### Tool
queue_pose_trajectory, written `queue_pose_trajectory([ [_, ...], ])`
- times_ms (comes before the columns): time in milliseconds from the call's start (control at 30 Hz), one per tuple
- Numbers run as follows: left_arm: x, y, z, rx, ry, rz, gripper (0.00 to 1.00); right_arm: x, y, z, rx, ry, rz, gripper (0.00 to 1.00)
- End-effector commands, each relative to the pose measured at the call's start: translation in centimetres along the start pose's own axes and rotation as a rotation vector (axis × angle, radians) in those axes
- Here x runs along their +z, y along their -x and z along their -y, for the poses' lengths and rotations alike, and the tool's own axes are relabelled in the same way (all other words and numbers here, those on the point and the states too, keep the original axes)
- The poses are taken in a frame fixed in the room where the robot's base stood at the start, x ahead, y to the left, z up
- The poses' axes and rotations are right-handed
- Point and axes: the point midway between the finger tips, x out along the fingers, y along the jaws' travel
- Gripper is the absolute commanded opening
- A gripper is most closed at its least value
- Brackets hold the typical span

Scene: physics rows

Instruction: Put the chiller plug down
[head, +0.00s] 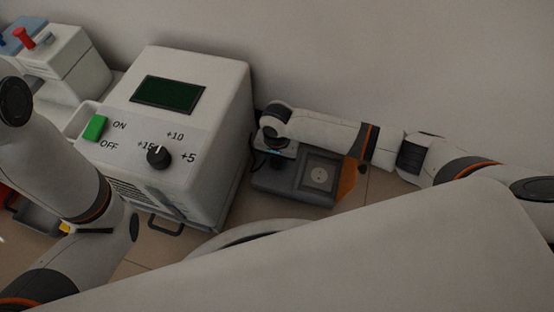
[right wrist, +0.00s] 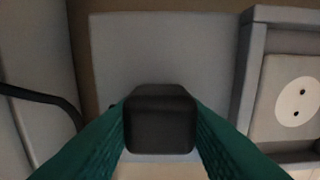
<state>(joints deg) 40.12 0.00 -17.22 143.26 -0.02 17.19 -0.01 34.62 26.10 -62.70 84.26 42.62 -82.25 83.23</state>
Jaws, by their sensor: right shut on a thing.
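The black chiller plug (right wrist: 160,118) is held between the teal fingers of my right gripper (right wrist: 160,125) in the right wrist view. The plug is above a flat grey surface; whether it touches it I cannot tell. In the head view my right gripper (head: 272,152) is beside the chiller, over the left part of a grey socket box (head: 288,188), and the plug is hidden there. The round socket (head: 320,178) is empty; it also shows at the right in the right wrist view (right wrist: 296,100). The white chiller (head: 215,110) stands left of the box. My left gripper is not visible.
The chiller has a dark display, a green switch (head: 96,128) and a black knob (head: 159,157). A black cord (right wrist: 40,97) runs in from the left in the right wrist view. White equipment with a red knob (head: 25,37) stands back left. A wall closes the back.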

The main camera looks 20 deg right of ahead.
Motion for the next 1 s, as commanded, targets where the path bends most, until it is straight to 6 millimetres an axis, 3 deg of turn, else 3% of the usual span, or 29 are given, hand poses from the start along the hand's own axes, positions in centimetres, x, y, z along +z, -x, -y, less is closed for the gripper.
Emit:
queue_pose_trajectory([
  [467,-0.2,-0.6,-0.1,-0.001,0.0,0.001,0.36,0.0,-1.0,0.0,-0.001,-0.001,0.0,0.0],
  [500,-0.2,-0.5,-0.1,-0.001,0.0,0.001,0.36,0.0,-1.0,0.0,-0.001,0.0,0.0,0.41],
  [600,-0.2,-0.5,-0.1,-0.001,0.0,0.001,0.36,0.0,-1.0,0.0,-0.001,0.0,0.0,0.57],
  [1000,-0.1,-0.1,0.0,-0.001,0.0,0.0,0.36,0.1,-0.5,0.0,0.0,0.002,0.002,0.57],
])
